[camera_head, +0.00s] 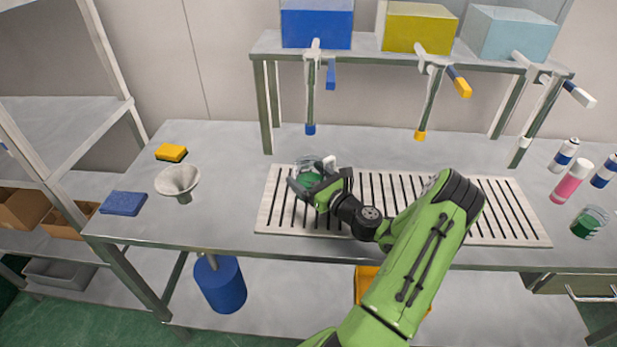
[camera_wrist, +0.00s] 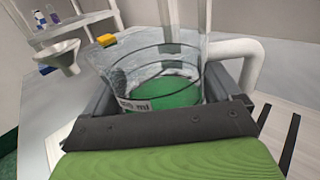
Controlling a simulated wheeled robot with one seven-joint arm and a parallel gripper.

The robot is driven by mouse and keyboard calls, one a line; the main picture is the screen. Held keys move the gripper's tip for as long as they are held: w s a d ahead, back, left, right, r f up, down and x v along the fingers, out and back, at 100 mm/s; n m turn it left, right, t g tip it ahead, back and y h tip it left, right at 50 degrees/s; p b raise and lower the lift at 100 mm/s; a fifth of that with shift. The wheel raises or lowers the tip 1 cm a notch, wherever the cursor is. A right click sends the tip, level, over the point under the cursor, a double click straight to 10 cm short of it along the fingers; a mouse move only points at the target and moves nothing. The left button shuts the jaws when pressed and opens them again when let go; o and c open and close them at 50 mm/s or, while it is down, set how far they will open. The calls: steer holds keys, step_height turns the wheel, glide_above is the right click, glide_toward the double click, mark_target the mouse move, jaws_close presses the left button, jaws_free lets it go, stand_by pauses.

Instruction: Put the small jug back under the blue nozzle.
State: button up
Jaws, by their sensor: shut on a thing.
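The small jug (camera_head: 309,177) is clear, with green liquid in it and a pale handle. My gripper (camera_head: 318,188) is shut around it, at the left end of the slatted drain grate. In the wrist view the jug (camera_wrist: 150,85) fills the middle, upright between my fingers, with its white handle at the right. I cannot tell whether its base touches the grate. The blue nozzle (camera_head: 310,129) hangs from a tap under the blue tank (camera_head: 317,28). In the head view it is just above and behind the jug.
The slatted grate (camera_head: 262,218) runs right under the yellow nozzle (camera_head: 420,135) and a white nozzle (camera_head: 524,141). A funnel (camera_head: 178,180), a yellow sponge (camera_head: 171,153) and a blue sponge (camera_head: 123,203) are at left. Spray cans and another jug (camera_head: 589,221) with green liquid stand at right.

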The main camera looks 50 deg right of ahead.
steer(key=o, duration=1.2)
steer(key=shift+f, duration=0.1)
steer(key=shift+s, duration=0.25)
steer(key=s, duration=0.3)
steer(key=s+a, duration=0.1)
steer(key=s, duration=0.7)
steer(key=shift+s+a+p, duration=0.15)
steer(key=shift+s+p, duration=0.05)
steer(key=shift+p, duration=0.2)
